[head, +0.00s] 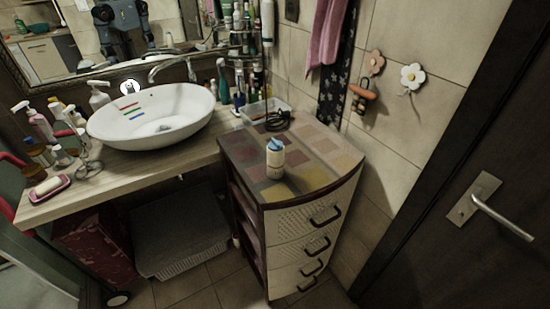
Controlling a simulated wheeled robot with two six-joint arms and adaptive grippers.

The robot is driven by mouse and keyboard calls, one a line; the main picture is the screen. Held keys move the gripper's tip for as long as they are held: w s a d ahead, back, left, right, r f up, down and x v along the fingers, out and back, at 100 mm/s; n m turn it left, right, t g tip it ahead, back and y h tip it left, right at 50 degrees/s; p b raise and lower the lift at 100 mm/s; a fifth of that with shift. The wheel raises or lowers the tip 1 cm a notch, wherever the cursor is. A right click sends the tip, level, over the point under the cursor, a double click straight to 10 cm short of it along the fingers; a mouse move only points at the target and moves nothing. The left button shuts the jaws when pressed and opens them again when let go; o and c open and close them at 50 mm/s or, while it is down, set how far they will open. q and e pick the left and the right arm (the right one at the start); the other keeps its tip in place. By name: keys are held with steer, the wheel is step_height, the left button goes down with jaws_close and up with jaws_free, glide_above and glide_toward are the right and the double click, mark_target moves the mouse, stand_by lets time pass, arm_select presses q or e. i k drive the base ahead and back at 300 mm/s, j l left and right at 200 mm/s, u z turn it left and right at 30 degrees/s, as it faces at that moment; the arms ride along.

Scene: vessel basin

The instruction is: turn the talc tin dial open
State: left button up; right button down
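The talc tin (275,165) is a small pale cylinder with a blue dial top (275,145). It stands upright on the patterned top of the drawer cabinet (325,180), toward its front left part. The dial's setting is too small to tell. Neither of my grippers shows in the head view, and nothing touches the tin.
A white vessel basin (190,130) sits on the wooden counter (105,184), left of the cabinet. A clear tray (256,109) and a dark coiled cord (272,122) lie at the cabinet's back. Cabinet top around the tin is clear. A dark door (480,150) stands right.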

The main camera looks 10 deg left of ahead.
mark_target(274, 146)
steer(key=u, duration=1.55)
steer(key=k+l+u, duration=0.35)
steer(key=k, duration=0.2)
